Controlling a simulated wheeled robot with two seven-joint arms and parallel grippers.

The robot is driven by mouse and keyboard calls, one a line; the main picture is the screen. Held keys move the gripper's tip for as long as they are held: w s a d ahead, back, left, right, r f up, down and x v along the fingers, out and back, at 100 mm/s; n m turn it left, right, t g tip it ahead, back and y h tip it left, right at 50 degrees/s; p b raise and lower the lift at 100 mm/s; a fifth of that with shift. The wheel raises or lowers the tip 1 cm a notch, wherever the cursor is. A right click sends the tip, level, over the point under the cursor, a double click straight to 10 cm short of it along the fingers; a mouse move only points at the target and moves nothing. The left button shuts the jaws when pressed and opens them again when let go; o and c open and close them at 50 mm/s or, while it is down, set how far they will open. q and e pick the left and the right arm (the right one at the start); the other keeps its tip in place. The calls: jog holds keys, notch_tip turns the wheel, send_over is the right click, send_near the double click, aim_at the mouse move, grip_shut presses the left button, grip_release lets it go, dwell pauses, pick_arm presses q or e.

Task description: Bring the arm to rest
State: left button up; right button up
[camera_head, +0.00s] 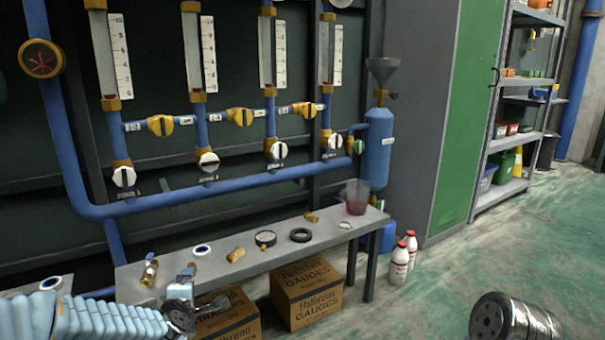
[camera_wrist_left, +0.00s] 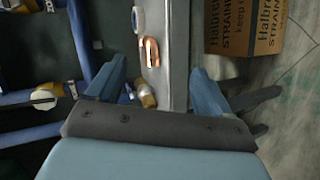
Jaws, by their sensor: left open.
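My left arm (camera_head: 75,319) comes in from the lower left in the head view, low beside the front edge of the grey bench (camera_head: 222,268). Its gripper (camera_head: 187,284) is near the bench's left part, and its fingers are small and hard to make out there. In the left wrist view the gripper (camera_wrist_left: 160,88) has its two blue fingers wide apart with nothing held between them. A brass fitting (camera_wrist_left: 145,95) and a copper-coloured piece (camera_wrist_left: 150,52) show beyond the fingers. My right gripper is not in view.
The bench carries brass fittings (camera_head: 150,272), a gauge (camera_head: 265,239), a black ring (camera_head: 300,235) and a cup of red liquid (camera_head: 356,199). Cardboard boxes (camera_head: 306,291) stand below. Blue pipes (camera_head: 240,184) run behind. Two white bottles (camera_head: 399,264) stand on the floor.

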pick_arm(q)
jog(key=s+d+f+m+g+h, duration=0.1)
jog(key=s+d+f+m, duration=0.15)
jog(key=f, duration=0.45)
jog(key=s+d+f+m+g+h, duration=0.1)
jog(key=d+f+m+g+h, duration=0.15)
jog(key=f, duration=0.45)
jog(key=s+d+f+m+g+h, duration=0.1)
jog(key=s+d+f+m+g, duration=0.25)
jog(key=s+f, duration=0.4)
jog(key=s+d+f+m+g+h, duration=0.1)
jog(key=s+d+f+m+g, duration=0.15)
jog(key=s+f+m, duration=0.45)
jog(key=s+d+f+m+g+h, duration=0.1)
jog(key=s+d+f+m+g, duration=0.15)
jog(key=s+f, duration=0.5)
notch_tip(320, 180, up, 19)
jog(key=s+d+p, duration=0.1)
jog(key=s+p, duration=0.1)
jog(key=p, duration=1.5)
jog(key=shift+s+d+n+h+p, duration=0.3)
jog(key=shift+h+p, duration=0.05)
jog(key=shift+p, duration=0.05)
